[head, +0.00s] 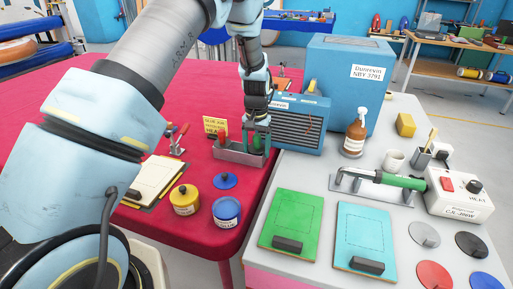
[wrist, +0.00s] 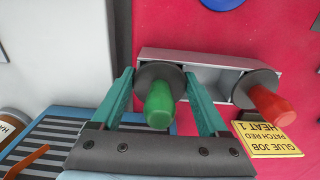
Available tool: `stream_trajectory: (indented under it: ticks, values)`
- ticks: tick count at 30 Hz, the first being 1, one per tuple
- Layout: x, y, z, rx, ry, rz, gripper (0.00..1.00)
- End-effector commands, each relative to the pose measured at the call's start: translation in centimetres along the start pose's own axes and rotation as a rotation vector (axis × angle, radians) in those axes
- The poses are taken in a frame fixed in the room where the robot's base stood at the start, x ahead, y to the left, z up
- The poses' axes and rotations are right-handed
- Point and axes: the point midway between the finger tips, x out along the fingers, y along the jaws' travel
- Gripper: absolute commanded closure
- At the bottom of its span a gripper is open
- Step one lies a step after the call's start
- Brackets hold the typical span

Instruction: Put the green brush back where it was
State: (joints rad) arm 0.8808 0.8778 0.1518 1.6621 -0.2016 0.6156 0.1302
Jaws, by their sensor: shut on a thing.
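The green brush (wrist: 160,106) stands between the fingers of my gripper (wrist: 168,105), which is shut on it. In the wrist view its green handle points toward the camera and its dark round collar covers one end of the grey tray (wrist: 203,62). In the head view my gripper (head: 257,142) is over the right end of this tray (head: 236,156). The brush's lower end is hidden, so I cannot tell whether it touches the tray floor. A red brush (wrist: 270,104) with a similar collar stands at the tray's other end.
A yellow note (head: 215,126) reading "GLUE JOB PATCH RED HEAT 1" stands by the tray. A blue slatted box (head: 300,124) is close on the right. Yellow (head: 184,200) and blue (head: 227,210) pots sit in front on the red table. The grey bench (head: 300,175) adjoins it.

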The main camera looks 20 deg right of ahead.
Motion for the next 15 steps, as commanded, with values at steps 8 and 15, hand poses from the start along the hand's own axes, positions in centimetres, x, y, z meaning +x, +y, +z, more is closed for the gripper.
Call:
stream_trajectory:
  ticks: [8,15]
  values:
    - [0.94,0.00,0.00,-0.001,0.000,0.000,0.75]
    - [0.81,0.00,0.01,-0.001,0.000,0.000,0.00]
